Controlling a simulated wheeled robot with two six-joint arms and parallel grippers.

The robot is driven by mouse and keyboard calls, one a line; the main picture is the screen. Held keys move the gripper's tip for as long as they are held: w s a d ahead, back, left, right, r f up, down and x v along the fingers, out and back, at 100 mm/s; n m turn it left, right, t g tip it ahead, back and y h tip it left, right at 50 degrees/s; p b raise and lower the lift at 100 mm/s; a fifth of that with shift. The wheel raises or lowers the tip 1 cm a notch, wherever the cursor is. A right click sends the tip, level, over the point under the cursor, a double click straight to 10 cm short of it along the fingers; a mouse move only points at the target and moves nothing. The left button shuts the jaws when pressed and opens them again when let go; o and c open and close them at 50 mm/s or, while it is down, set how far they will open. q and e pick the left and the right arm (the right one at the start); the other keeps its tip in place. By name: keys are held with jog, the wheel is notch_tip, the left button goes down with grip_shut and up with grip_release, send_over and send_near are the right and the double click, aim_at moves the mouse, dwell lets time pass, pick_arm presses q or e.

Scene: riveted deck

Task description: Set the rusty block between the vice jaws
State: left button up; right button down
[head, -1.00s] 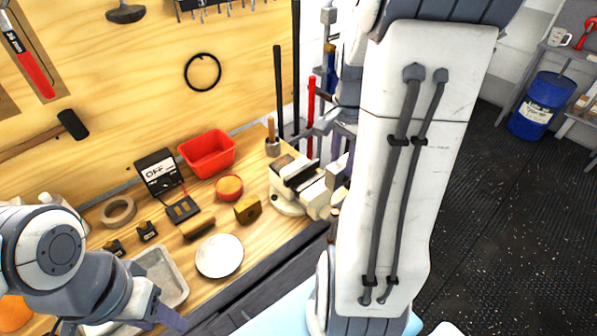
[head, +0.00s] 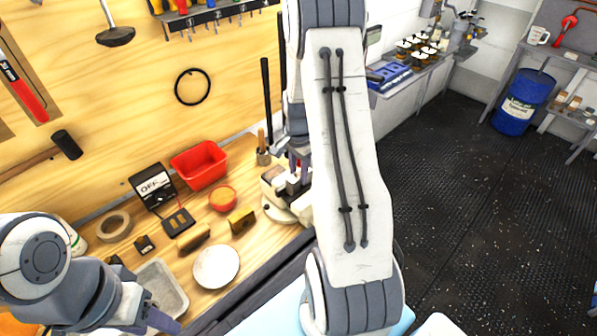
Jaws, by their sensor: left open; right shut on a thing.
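The vice (head: 282,212) stands at the right end of the wooden bench, partly covered by my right arm. My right gripper (head: 297,167) points down right over the vice jaws. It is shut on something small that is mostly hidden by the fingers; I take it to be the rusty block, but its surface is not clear. I cannot tell whether it is between the jaws or just above them. My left gripper (head: 160,318) is open at the lower left, beside the grey metal tray, away from the vice.
A wooden-handled tool (head: 262,150) stands behind the vice.

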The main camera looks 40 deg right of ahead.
jog(key=shift+f, duration=0.55)
jog(key=shift+f, duration=0.2)
jog(key=c, duration=0.5)
grip_release()
jog(key=shift+r, duration=0.1)
